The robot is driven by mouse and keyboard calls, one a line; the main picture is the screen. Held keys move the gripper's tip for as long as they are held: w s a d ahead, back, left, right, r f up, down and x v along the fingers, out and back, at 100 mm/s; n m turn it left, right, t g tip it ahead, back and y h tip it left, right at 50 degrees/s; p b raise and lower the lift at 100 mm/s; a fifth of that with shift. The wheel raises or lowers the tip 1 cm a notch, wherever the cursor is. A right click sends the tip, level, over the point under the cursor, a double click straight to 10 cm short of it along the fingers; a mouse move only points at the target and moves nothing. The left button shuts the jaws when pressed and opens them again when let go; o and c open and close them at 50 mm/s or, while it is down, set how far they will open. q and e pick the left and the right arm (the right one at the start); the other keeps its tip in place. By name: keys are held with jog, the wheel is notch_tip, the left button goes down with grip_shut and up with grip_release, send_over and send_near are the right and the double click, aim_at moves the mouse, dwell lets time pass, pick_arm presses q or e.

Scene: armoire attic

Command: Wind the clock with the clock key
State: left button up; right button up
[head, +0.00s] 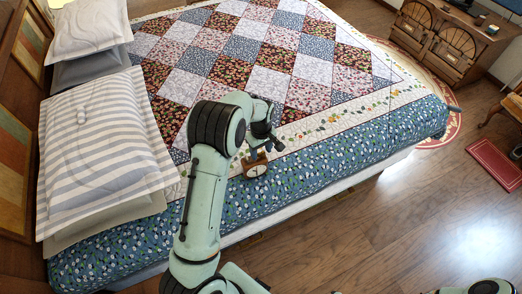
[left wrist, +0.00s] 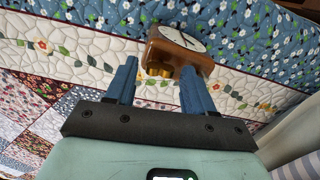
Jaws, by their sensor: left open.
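A small brown wooden clock (head: 256,169) with a white dial stands on the quilt near the bed's long side. In the left wrist view the clock (left wrist: 190,57) is just beyond my fingers. A gold-coloured piece (left wrist: 159,71), which looks like the clock key, is at the clock's side facing me; I cannot tell how it is seated. My left gripper (head: 268,139) is beside the clock. In the left wrist view its blue fingers are apart, with the gold piece showing between their tips. My right gripper is not in view.
The bed has a patchwork quilt (head: 269,80) with a blue flowered border. A striped pillow (head: 100,140) lies at the left by the headboard. A wooden cabinet (head: 452,38) stands at the back right. The wooden floor (head: 400,215) at the right is mostly clear.

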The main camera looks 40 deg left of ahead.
pick_arm(q)
jog(key=shift+f, duration=0.2)
grip_shut()
jog(key=shift+m, duration=0.3)
